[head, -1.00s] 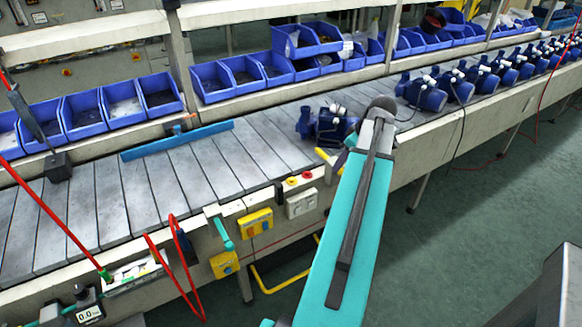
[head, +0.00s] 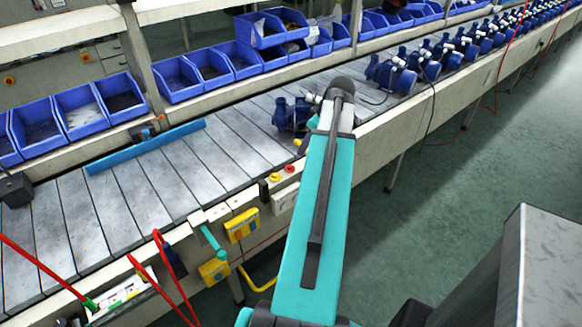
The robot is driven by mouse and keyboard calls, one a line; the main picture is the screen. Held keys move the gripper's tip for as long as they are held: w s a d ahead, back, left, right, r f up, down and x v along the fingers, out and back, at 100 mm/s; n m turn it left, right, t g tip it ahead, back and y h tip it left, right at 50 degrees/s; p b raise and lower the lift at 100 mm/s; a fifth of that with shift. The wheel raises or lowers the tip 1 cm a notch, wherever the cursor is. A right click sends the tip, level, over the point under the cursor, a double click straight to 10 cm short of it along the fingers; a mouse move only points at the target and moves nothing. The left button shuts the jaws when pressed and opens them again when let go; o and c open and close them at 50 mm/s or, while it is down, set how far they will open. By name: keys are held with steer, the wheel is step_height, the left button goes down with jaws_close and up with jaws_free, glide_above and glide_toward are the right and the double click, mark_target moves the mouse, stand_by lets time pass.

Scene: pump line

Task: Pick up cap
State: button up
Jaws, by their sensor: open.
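I cannot make out a cap in the head view. A blue pump (head: 291,114) stands alone on the grey slatted conveyor (head: 190,170), just left of the end of my teal arm. Part of that pump is hidden by my arm, which reaches away from me over the conveyor's front edge. My gripper is not visible; the forearm and its dark rounded end block the view there. A small yellow piece shows beside the arm at the conveyor's edge, too small to identify.
Several blue pumps (head: 395,73) line the conveyor toward the upper right. Blue bins (head: 80,108) stand along the back. A blue bar (head: 145,147) lies across the slats. Control boxes (head: 242,225) and red hoses (head: 165,262) are at the front edge.

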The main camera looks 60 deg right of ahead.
steer(key=p, duration=0.2)
glide_above(291, 167)
steer(key=s, duration=0.3)
step_height(291, 167, down, 8)
steer(key=shift+w+p+x, duration=0.2)
steer(key=shift+p+x, duration=0.3)
steer(key=shift+x, duration=2)
steer(key=shift+c, duration=0.4)
steer(key=c, duration=0.7)
